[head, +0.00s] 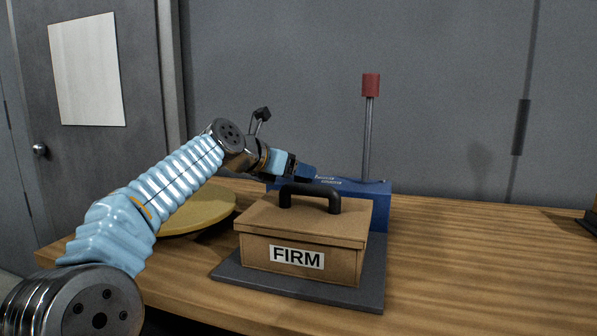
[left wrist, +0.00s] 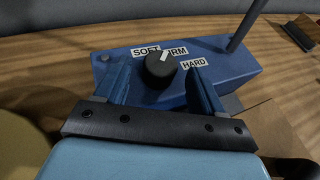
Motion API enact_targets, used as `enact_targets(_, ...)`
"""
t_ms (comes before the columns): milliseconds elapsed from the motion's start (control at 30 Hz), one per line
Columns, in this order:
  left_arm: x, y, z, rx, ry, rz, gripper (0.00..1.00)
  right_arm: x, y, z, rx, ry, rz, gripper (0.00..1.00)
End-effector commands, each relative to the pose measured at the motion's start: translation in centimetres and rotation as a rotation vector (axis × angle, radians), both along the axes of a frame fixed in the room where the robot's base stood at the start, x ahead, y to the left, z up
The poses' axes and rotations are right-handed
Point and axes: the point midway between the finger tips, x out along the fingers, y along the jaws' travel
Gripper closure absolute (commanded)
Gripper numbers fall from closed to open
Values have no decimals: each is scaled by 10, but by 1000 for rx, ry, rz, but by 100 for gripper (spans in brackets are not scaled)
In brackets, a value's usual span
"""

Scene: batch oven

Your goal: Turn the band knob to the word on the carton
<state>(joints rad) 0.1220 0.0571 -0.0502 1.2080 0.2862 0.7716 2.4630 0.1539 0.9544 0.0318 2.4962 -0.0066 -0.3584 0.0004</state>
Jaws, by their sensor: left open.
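The carton (head: 255,250) is a brown box with a black handle and a white label reading FIRM (head: 297,257). The blue unit (head: 375,197) stands behind it. In the left wrist view, the black band knob (left wrist: 158,72) sits on the blue unit (left wrist: 228,68), by the labels SOFT (left wrist: 144,51), FIRM (left wrist: 179,50) and HARD (left wrist: 194,64). Its white pointer is near the left end of FIRM, whose first letter is hidden. My left gripper (head: 308,172) is open, with its fingers on either side of the knob; contact is unclear. In the head view, the knob is hidden. My right gripper is out of view.
A red-topped post (head: 369,130) rises from the blue unit. The carton rests on a dark grey mat (head: 370,292). A round yellowish disc (head: 205,208) lies left, partly behind my arm.

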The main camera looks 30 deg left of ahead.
Motion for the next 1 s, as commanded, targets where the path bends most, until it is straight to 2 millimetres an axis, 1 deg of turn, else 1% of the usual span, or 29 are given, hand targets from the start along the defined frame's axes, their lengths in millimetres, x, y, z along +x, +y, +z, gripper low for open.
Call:
enact_targets(33, -11, 3, 5, 0, -4, 3, 31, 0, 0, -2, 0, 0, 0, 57)
enact_targets(300, -71, 15, 30, 1, -3, 3, 31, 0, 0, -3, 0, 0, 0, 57)
enact_targets(400, -88, 18, 37, -1, -2, 2, 31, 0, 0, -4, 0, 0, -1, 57)
enact_targets(500, -99, 20, 42, -1, -1, 1, 31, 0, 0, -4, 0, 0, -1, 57)
enact_targets(667, -107, 22, 45, -1, 0, 0, 31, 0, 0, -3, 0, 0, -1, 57)
enact_targets(1000, -107, 22, 45, 0, 0, 0, 31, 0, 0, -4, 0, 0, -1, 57)
